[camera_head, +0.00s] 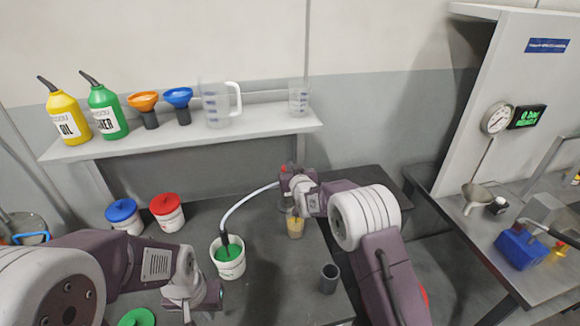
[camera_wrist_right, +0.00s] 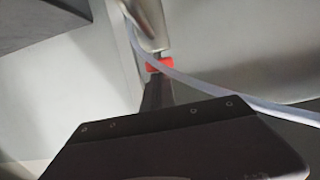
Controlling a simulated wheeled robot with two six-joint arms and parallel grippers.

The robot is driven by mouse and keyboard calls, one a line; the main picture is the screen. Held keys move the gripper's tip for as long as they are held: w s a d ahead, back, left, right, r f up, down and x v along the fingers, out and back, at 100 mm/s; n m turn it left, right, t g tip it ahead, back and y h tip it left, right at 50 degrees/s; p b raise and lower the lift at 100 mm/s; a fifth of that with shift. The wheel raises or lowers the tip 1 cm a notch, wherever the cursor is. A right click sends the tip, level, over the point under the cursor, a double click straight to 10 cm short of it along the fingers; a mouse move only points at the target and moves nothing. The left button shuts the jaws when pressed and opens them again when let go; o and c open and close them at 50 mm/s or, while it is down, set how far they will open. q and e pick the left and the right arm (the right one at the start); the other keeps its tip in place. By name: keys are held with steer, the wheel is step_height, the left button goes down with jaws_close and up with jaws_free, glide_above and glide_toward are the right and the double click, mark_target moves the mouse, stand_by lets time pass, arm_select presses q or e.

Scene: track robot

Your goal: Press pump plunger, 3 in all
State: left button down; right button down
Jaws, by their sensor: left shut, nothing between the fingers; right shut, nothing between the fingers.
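The pump is mostly hidden behind my right wrist in the head view. Its red part (camera_head: 286,168) shows just above my right gripper (camera_head: 291,184). In the right wrist view the shut, empty fingers (camera_wrist_right: 157,92) point at a red part (camera_wrist_right: 160,64) below a pale metal body (camera_wrist_right: 148,22); I cannot tell whether they touch it. A white hose (camera_head: 243,204) arcs from a white bucket of green liquid (camera_head: 229,271) to the pump. A clear cup of amber liquid (camera_head: 295,228) stands below the pump. My left gripper (camera_head: 188,314) is shut and empty, low in front of the bucket.
A dark cylinder (camera_head: 329,278) stands on the dark bench right of the bucket. A shelf (camera_head: 270,122) holds bottles, funnels and jugs. A green lid (camera_head: 137,317) lies at the front.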

steer(key=s+d+r, duration=0.1)
steer(key=s+r, duration=0.5)
steer(key=s, duration=0.3)
steer(key=shift+s+d+r+b, duration=0.2)
steer(key=shift+s+d+b, duration=0.1)
steer(key=shift+d, duration=0.1)
stand_by(0.4)
steer(key=s+d+r+m+h, duration=0.1)
steer(key=s+d+r+h, duration=0.15)
steer(key=d, duration=0.55)
steer(key=s+d+f+g, duration=0.1)
steer(key=s+f+g, duration=0.3)
steer(key=s, duration=0.6)
steer(key=s+d+f+m+g, duration=0.1)
steer(key=s+d+f+g, duration=0.1)
steer(key=s+f+g, duration=0.3)
steer(key=s+d+f+g, duration=0.1)
steer(key=s+f+g, duration=0.4)
steer(key=s+f, duration=0.5)
steer(key=s, duration=0.6)
steer(key=shift+d, duration=0.3)
